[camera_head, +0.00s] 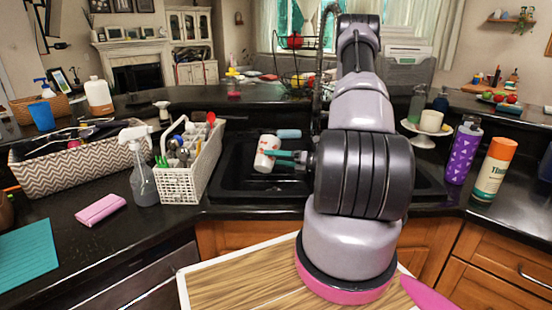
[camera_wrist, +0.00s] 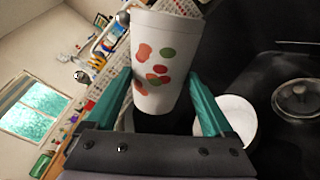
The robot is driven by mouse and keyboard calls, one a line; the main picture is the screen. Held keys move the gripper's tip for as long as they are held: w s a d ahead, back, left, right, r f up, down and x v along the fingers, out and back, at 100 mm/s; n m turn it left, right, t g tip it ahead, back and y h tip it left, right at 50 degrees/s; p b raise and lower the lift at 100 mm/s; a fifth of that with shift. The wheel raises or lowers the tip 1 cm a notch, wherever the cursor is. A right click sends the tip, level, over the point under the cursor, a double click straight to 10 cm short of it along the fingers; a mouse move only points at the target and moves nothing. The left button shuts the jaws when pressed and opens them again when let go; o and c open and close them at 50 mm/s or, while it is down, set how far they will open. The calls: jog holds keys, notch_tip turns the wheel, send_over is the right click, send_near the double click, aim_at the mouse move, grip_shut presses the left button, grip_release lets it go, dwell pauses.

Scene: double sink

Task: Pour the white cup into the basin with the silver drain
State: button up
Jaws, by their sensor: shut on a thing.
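The white cup (camera_head: 267,152) with coloured spots is held by my gripper (camera_head: 284,158) over the left part of the black double sink (camera_head: 240,190). In the head view the cup leans a little to the right. In the wrist view the cup (camera_wrist: 165,55) sits between the two teal fingers of my gripper (camera_wrist: 163,95); its inside is hidden. A round silver drain (camera_wrist: 298,100) shows in the dark basin at the right of the wrist view. A white round thing (camera_wrist: 236,120) lies nearer, partly behind a finger. My arm hides much of the sink in the head view.
A white caddy (camera_head: 190,175) stands close left of the sink, with a spray bottle (camera_head: 142,170) beside it. A pale blue item (camera_head: 289,133) lies at the sink's back. A purple bottle (camera_head: 462,152) and an orange-capped bottle (camera_head: 494,170) stand at the right.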

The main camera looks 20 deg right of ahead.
jog(key=shift+f+m, duration=0.15)
jog(key=shift+m, duration=0.65)
jog(key=shift+w+f+m, duration=0.1)
jog(key=shift+m, duration=0.6)
dwell(0.4)
jog(key=shift+w+d+f+m, duration=0.15)
jog(key=shift+f+m, duration=0.05)
jog(key=shift+m, duration=0.7)
